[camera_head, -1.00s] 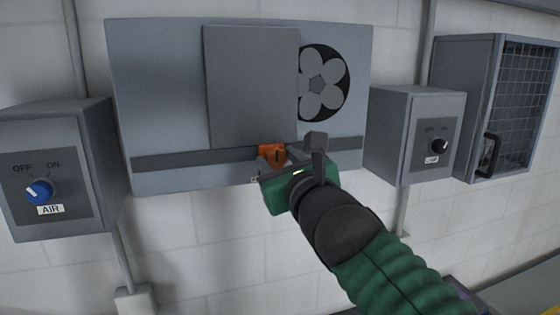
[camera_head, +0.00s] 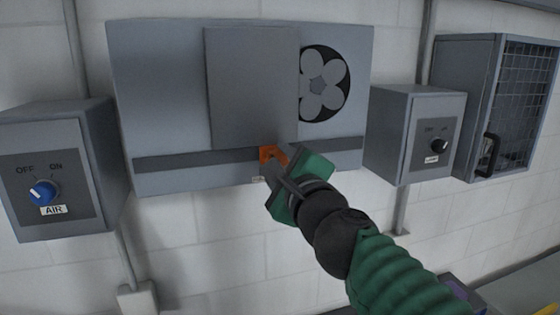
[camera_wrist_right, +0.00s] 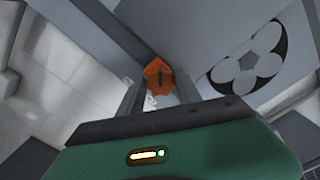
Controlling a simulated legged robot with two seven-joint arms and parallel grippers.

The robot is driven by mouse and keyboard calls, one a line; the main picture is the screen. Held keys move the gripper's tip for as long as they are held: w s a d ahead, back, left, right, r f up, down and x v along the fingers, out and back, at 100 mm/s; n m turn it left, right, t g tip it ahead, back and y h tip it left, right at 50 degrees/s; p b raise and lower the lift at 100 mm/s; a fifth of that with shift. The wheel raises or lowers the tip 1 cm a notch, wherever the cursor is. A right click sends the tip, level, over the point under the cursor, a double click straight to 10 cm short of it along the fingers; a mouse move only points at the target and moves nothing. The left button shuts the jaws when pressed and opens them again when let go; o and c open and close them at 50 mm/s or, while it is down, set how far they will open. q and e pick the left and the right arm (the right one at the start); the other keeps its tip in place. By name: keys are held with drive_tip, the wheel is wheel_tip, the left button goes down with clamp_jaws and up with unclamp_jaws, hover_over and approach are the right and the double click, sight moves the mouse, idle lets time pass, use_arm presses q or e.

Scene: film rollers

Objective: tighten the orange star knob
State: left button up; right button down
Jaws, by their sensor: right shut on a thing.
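The orange star knob (camera_head: 270,153) sits at the lower edge of the grey cover plate (camera_head: 252,85), on the dark strip of the wall panel. My right gripper (camera_head: 277,163) is at the knob and hides much of it in the head view. In the right wrist view, the knob (camera_wrist_right: 159,77) shows between the ends of my right gripper's two fingers (camera_wrist_right: 159,92), one on each side. The gripper is shut on the knob and its wrist is rolled. My left gripper is not in view.
A box with a blue AIR dial (camera_head: 43,193) is at the left. A box with a black dial (camera_head: 438,146) is right of the panel, and a mesh-fronted cabinet (camera_head: 520,105) is at the far right. A fan-like opening (camera_head: 325,83) is right of the plate.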

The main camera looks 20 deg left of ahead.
drive_tip(key=shift+d+r+n, duration=0.1)
drive_tip(key=shift+n, duration=1.2)
drive_tip(key=c, duration=1.1)
unclamp_jaws()
drive_tip(key=shift+o, duration=1.3)
drive_tip(key=shift+w, duration=0.15)
drive_tip(key=shift+w+a+f, duration=0.2)
drive_tip(key=shift+a, duration=0.15)
drive_tip(key=shift+s, duration=0.1)
